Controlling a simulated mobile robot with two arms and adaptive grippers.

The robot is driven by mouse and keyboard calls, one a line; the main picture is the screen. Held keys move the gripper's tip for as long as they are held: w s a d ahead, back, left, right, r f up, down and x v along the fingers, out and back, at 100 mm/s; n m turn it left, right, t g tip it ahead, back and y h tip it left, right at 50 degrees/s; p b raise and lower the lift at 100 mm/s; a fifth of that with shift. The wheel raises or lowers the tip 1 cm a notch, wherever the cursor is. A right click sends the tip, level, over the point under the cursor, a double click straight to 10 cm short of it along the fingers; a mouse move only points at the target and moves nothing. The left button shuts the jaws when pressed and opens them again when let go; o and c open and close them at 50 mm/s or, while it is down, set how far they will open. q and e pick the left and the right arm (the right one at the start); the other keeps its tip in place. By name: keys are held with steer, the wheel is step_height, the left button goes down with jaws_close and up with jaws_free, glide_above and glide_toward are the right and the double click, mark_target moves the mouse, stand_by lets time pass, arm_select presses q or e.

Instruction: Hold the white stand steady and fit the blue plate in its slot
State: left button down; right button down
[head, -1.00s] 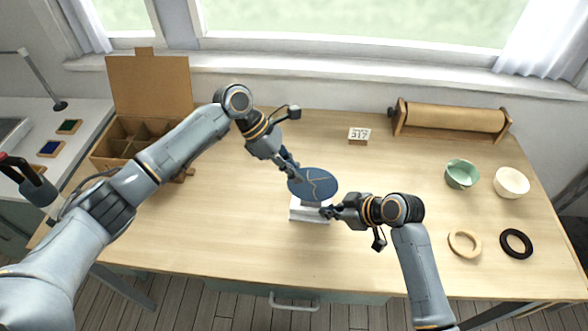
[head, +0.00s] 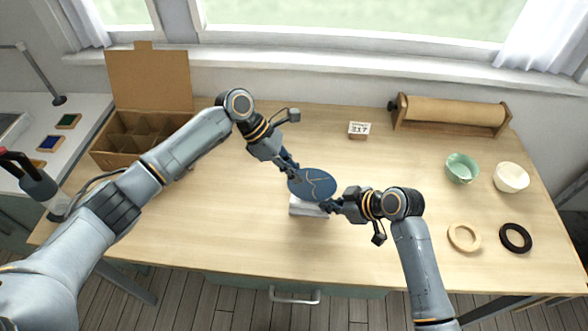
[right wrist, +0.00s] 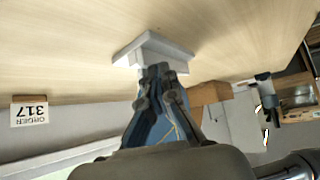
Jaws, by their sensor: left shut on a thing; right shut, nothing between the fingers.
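The blue plate (head: 313,184), round with gold seams, is over the white stand (head: 309,208) in the head view and hides much of its top. My left gripper (head: 293,171) is shut on the plate's upper left edge. My right gripper (head: 328,206) is shut and empty at the stand's right side. In the right wrist view, the stand (right wrist: 150,52) shows just beyond my right fingertips (right wrist: 158,72), seemingly close against them. Part of the plate (right wrist: 167,128) shows behind those fingers. The slot is hidden, so I cannot tell whether the plate's edge is in it.
An open cardboard box (head: 128,135) stands at the left. An order sign (head: 359,130) and a paper roll (head: 452,116) are at the back. Green (head: 462,168) and cream (head: 510,178) bowls and two rings (head: 464,237) are at the right. The front middle table is clear.

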arm_select(q)
steer(key=shift+f, duration=0.8)
steer(key=c, duration=1.4)
jaws_free()
steer(key=o, duration=0.4)
steer(key=shift+o, duration=0.2)
